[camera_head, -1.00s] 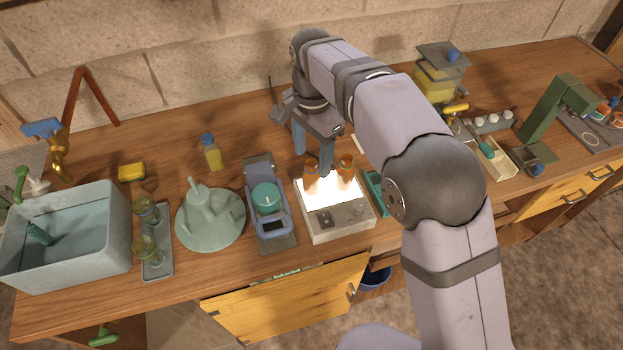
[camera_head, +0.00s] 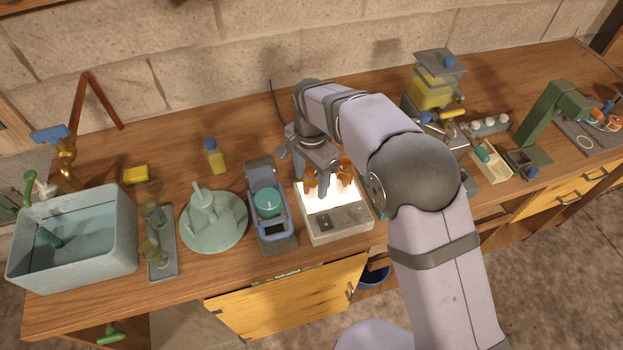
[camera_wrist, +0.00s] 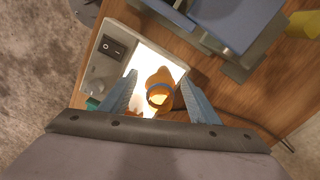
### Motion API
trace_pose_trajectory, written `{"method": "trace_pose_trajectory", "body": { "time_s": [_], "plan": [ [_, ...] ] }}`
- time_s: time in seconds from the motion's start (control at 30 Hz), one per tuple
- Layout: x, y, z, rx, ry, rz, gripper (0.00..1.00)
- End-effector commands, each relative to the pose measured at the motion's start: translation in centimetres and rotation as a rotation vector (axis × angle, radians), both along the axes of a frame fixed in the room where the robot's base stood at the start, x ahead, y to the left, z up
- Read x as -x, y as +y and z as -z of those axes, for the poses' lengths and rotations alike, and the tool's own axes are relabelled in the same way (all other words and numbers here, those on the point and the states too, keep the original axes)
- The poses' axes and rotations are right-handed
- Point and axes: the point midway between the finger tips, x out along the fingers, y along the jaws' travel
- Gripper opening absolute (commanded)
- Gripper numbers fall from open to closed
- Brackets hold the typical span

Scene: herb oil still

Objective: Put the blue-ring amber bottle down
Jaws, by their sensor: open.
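The blue-ring amber bottle (camera_wrist: 161,80) stands on the lit panel of a white light box (camera_head: 341,226). In the wrist view its blue ring shows around it, between my two fingers. My gripper (camera_wrist: 158,76) is open, one finger on each side of the bottle; I cannot tell whether either finger touches it. In the head view my gripper (camera_head: 323,181) is down at the light box and partly hides the bottles. The left amber bottle (camera_head: 309,181) there appears to be the blue-ring one. A second amber bottle (camera_head: 346,168) stands to its right.
A blue scale (camera_head: 270,222) with a teal jar stands close left of the light box. A pale green domed vessel (camera_head: 214,222) is farther left. Bare wood lies behind the scale.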

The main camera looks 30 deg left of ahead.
Motion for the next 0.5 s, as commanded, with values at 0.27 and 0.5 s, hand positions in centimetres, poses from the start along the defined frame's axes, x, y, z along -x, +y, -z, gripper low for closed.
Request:
{"method": "trace_pose_trajectory", "body": {
  "time_s": [0.27, 0.5],
  "plan": [
    [-0.01, 0.0, 0.09, 0.0, 0.0, 0.0, 0.42],
    [-0.04, 0.02, 0.02, -0.001, -0.001, 0.0, 0.05]
  ]
}}
